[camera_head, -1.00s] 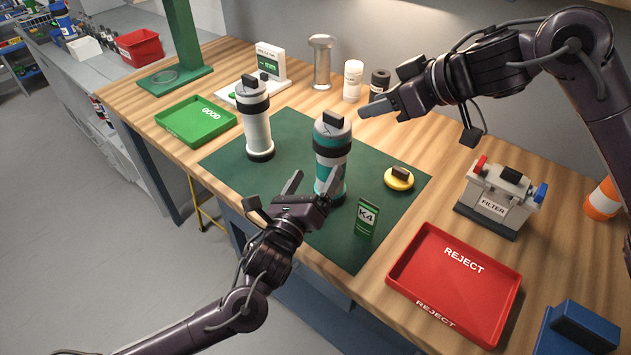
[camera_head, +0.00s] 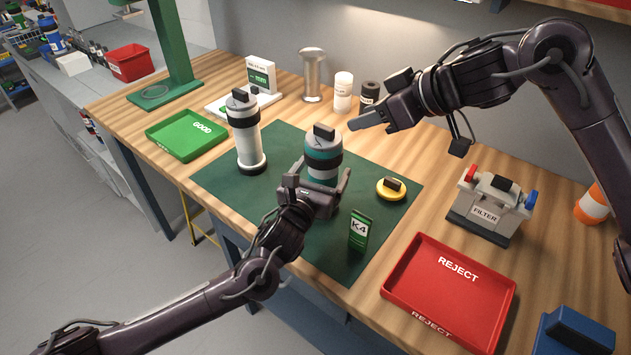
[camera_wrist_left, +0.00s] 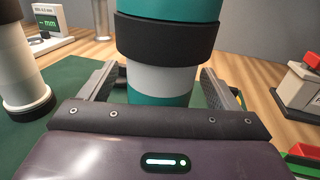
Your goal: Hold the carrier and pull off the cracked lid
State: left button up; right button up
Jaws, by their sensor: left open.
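The teal and white carrier (camera_head: 322,166) stands upright on the green mat, with a black band around it. It also shows in the left wrist view (camera_wrist_left: 163,82). A grey lid (camera_head: 324,140) with a black block-shaped grip sits on its top; thin dark marks show on the lid. My left gripper (camera_head: 316,184) is open, with its fingers on either side of the carrier's lower part; contact cannot be made out. My right gripper (camera_head: 354,124) is above and right of the lid, apart from it, seen side-on.
A white carrier (camera_head: 245,135) stands left on the mat (camera_head: 215,180). A yellow lid (camera_head: 391,189) and K4 card (camera_head: 360,230) are to the right. The red REJECT tray (camera_head: 400,290), filter box (camera_head: 487,207) and green GOOD tray (camera_head: 187,135) lie around.

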pick_arm(q)
jog(key=shift+w, duration=0.15)
jog(key=c, duration=1.2)
dwell(0.6)
